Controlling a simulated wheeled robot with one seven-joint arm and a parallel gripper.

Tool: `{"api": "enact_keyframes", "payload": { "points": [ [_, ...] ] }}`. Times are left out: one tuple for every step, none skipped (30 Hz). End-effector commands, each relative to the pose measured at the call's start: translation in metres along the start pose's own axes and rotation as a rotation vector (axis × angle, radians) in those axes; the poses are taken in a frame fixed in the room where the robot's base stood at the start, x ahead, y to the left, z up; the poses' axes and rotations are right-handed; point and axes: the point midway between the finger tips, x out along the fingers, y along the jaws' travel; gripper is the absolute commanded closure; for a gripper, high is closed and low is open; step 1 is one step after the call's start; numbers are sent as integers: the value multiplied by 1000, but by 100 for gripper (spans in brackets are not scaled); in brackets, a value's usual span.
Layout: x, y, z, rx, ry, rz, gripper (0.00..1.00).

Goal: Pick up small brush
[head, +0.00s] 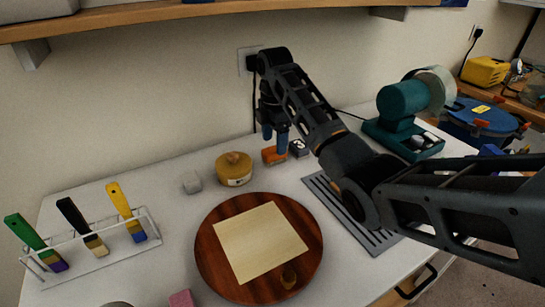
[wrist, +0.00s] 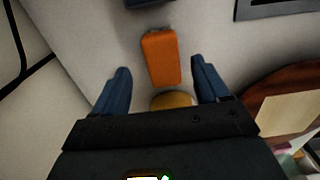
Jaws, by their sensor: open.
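Three brushes lean in a clear rack (head: 95,252) at the left of the table in the head view: one green-handled (head: 24,231), one black-handled (head: 73,215) and one yellow-handled (head: 119,200). I cannot tell which is the small brush. My gripper (head: 274,137) is far right of them, near the back of the table, pointing down above an orange block (head: 270,156). In the wrist view my gripper (wrist: 161,66) is open, with the orange block (wrist: 161,58) showing between its blue fingers. Nothing is held.
A round yellow container (head: 234,177) and grey cube (head: 193,183) stand nearby. A dark box (head: 299,147), slotted grey mat (head: 345,208) and teal machine (head: 400,105) are rightward. A shelf (head: 150,13) overhangs.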

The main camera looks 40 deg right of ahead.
Motion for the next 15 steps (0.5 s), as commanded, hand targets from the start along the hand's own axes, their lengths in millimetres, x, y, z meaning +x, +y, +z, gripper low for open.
{"api": "enact_keyframes", "payload": {
  "points": [
    [4,-1,0,0,1,-3,26],
    [8,-2,-1,0,1,-4,26],
    [14,-3,-1,0,1,-5,26],
    [18,-3,-1,0,1,-3,26],
    [23,-4,-1,0,1,-4,26],
    [29,-4,-2,1,1,-4,26],
    [34,-4,-1,1,1,-4,26],
    [37,-4,-1,1,1,-3,26],
    [40,-3,-1,1,1,-2,26],
    [43,-3,-1,1,1,-1,26],
    [44,-3,-1,1,1,-2,26],
    [46,-3,-1,1,0,-1,26],
    [47,-3,-1,1,0,-1,26],
    [47,-3,-1,1,0,-1,26],
    [47,-3,-1,1,0,0,26]
  ]
}}
